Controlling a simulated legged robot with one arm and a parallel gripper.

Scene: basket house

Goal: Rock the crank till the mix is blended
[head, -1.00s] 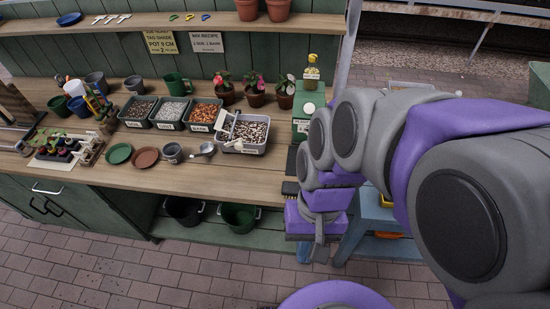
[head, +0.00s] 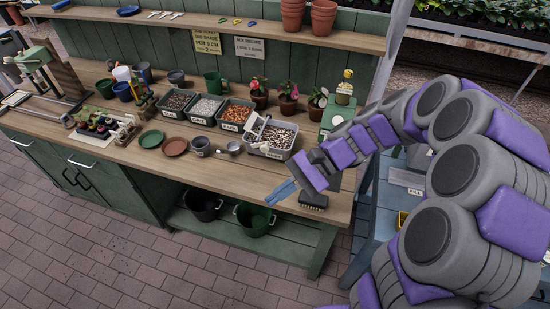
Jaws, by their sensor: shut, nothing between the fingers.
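The mixing tub (head: 273,153) is a grey bin of dark and pale speckled mix on the potting bench. A pale crank (head: 258,127) rises over its left side, with a light knob low at the front left. Whether the mix is even throughout is too small to tell. My gripper (head: 280,193) is shut and empty, pointing left over the bench's front edge. It is in front of the tub, apart from the crank.
Three bins of material, one an orange bin (head: 236,115), stand left of the tub. A scoop (head: 229,147) and grey pot (head: 200,146) sit nearby. A dark brush (head: 314,201) lies by my gripper. Potted flowers (head: 289,103) stand behind. The front bench strip is mostly clear.

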